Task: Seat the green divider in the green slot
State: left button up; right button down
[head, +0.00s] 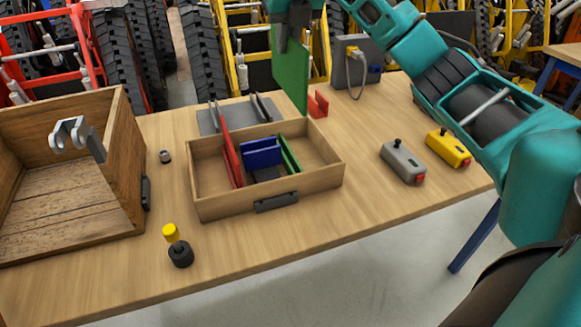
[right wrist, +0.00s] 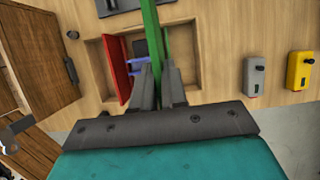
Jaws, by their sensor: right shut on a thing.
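The green divider (head: 291,72) is a tall thin plate held upright in the air behind the wooden tray (head: 232,205). My right gripper (head: 291,28) is shut on its upper part; the right wrist view also shows the divider (right wrist: 150,30) between the fingers (right wrist: 158,88). The green slot (head: 290,156) is a narrow green piece in the tray, right of a blue piece (head: 262,154). The divider is apart from the slot, above and behind it. A red panel (head: 231,155) stands at the left in the tray. My left gripper is not in view.
A grey rack (head: 208,122) and a small red bracket (head: 318,105) stand behind the tray. A wooden crate (head: 130,165) is at left. A grey remote (head: 402,162) and a yellow one (head: 448,148) lie right. A black-and-yellow knob (head: 180,254) stands near the front edge.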

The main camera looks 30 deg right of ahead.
pick_arm(q)
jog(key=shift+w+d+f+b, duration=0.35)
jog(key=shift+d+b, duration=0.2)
jog(key=shift+b, duration=0.7)
pick_arm(e)
notch_tip(320, 180, down, 20)
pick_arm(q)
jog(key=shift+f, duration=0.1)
pick_arm(e)
jog(key=shift+s+f, duration=0.1)
jog(key=c, duration=1.6)
grip_release()
jog(key=shift+f, duration=0.1)
jog(key=shift+c, duration=0.2)
jog(key=o, duration=0.5)
